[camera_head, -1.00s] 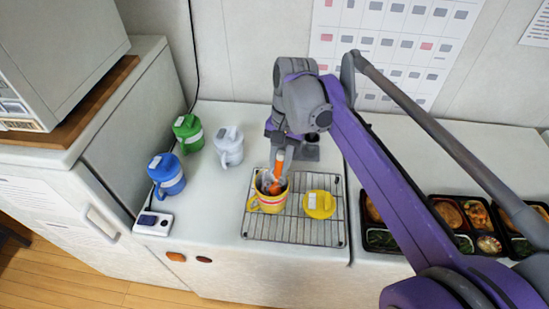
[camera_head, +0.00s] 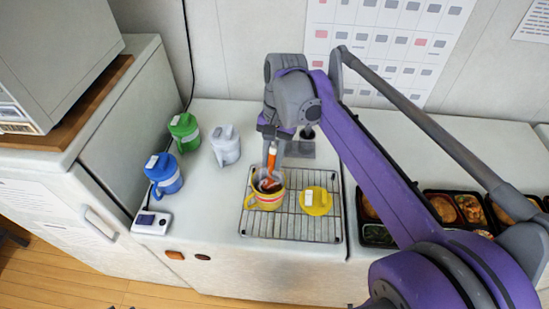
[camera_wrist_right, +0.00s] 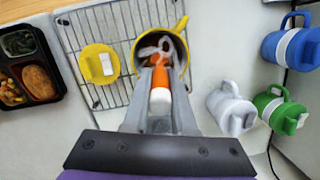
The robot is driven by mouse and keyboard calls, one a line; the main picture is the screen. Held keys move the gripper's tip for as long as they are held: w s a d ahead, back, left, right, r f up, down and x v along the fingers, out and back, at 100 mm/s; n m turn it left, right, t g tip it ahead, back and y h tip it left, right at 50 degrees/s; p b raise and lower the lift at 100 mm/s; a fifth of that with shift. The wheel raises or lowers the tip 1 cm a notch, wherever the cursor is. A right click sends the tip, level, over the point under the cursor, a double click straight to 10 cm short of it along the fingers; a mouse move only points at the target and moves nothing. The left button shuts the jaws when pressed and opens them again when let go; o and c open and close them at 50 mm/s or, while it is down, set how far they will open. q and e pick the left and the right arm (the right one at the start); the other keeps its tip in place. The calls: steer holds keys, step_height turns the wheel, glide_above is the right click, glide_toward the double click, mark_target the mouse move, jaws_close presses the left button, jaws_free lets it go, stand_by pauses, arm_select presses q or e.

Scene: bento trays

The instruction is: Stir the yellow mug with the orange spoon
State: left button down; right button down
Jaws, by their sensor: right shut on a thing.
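The yellow mug (camera_head: 268,201) with a pale band stands without a lid on the left part of the wire rack (camera_head: 318,237); it also shows in the right wrist view (camera_wrist_right: 178,24). The orange spoon (camera_head: 272,162) is upright with its lower end inside the mug; its orange and white handle shows in the right wrist view (camera_wrist_right: 160,98). My right gripper (camera_head: 269,165) is shut on the spoon's handle just above the mug's mouth. A yellow lid (camera_head: 316,201) lies on the rack, right of the mug. My left gripper does not show.
A blue mug (camera_head: 164,175), a green mug (camera_head: 185,132) and a white mug (camera_head: 224,146), all lidded, stand left of the rack. A small white device (camera_head: 152,222) sits at the front left edge. Bento trays (camera_head: 377,235) lie to the right, partly behind my arm.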

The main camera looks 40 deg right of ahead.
mark_target(275, 146)
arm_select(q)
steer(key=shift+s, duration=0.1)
